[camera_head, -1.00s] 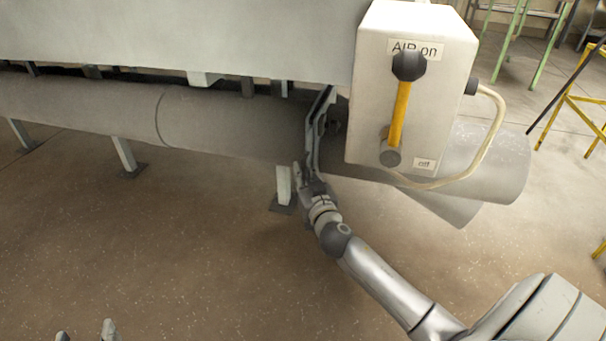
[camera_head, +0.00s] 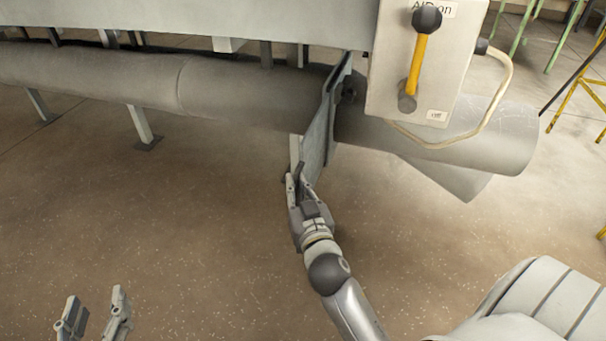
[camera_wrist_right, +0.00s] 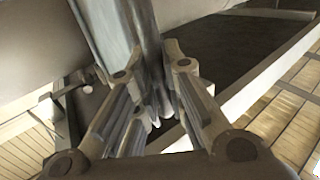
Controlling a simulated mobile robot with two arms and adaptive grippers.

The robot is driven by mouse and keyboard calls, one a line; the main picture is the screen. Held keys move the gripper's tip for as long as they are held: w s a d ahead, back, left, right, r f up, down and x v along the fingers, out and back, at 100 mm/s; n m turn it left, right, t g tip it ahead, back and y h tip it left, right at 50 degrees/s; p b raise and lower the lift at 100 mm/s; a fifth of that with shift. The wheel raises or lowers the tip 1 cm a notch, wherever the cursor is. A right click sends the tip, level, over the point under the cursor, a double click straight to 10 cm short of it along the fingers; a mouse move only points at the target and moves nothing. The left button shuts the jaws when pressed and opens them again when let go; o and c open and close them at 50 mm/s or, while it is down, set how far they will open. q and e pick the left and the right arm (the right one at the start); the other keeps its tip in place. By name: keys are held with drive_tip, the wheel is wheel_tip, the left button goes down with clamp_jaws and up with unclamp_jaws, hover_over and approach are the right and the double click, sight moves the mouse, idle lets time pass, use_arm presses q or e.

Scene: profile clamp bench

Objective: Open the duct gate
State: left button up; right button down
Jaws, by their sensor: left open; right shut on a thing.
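The duct gate (camera_head: 319,132) is a flat grey plate standing out of a slot across the round grey duct (camera_head: 245,95), and its lower end reaches below the duct. My right gripper (camera_head: 302,182) is shut on the gate's lower end. In the right wrist view the gate (camera_wrist_right: 118,28) runs down between the fingers of my right gripper (camera_wrist_right: 152,80); the exact contact is partly hidden. My left gripper (camera_head: 94,312) is open and empty at the bottom left, far from the gate.
A white control box (camera_head: 455,75) with a yellow lever (camera_head: 417,62), labelled "AIR on" and "off", hangs just right of the gate, with a cable (camera_head: 497,100) looping beside it. A grey bench panel (camera_head: 180,18) overhangs the duct. The floor in front is clear.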

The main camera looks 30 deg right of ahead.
use_arm(q)
drive_tip(key=shift+d+r, duration=0.1)
drive_tip(key=shift+r, duration=0.25)
use_arm(e)
drive_tip(key=shift+s+a, duration=0.5)
drive_tip(key=shift+a, duration=0.05)
drive_tip(key=c, duration=1.5)
unclamp_jaws()
